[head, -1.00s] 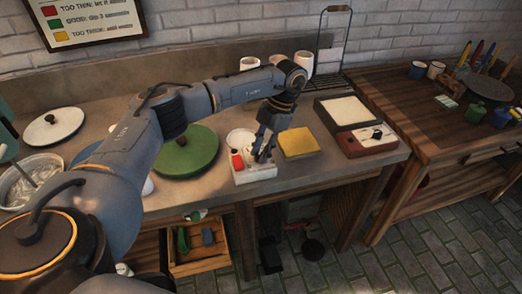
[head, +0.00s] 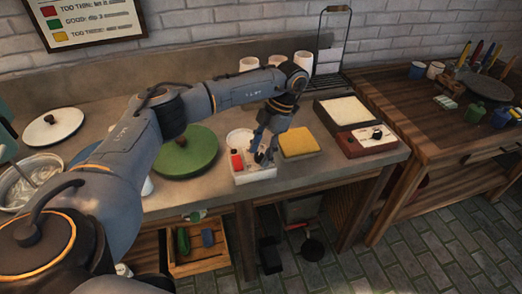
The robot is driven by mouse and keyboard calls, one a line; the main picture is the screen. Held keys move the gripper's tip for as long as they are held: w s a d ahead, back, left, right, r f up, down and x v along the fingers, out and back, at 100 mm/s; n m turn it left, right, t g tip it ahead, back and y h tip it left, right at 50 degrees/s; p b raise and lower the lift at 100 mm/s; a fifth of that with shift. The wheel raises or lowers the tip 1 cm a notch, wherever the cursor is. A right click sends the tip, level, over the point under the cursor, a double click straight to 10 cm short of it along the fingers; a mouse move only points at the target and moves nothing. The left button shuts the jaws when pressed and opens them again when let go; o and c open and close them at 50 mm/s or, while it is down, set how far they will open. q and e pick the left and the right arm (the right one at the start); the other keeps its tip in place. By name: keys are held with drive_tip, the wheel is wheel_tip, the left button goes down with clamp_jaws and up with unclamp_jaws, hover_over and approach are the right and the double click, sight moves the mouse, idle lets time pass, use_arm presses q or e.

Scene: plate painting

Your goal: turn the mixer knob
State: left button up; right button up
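A small white control box (head: 252,177) with a red button (head: 237,161) stands at the front edge of the counter. My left gripper (head: 264,157) points down over the right part of this box, with its fingertips at or just above the top. The fingers cover that part, so the knob is hidden or too small to make out. I cannot tell whether the fingers touch or grip anything. At the far left, a mixing bowl (head: 12,183) stands below a teal machine part (head: 8,143), partly cut off. My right gripper is not in view.
A green round lid (head: 190,160) lies left of the box, and a yellow sponge-like block (head: 298,143) lies right of it. A red-brown device with a dial (head: 365,142) stands farther right. White cups (head: 250,64) and a wire rack (head: 330,75) stand behind.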

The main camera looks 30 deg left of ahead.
use_arm(q)
drive_tip(key=v, duration=1.2)
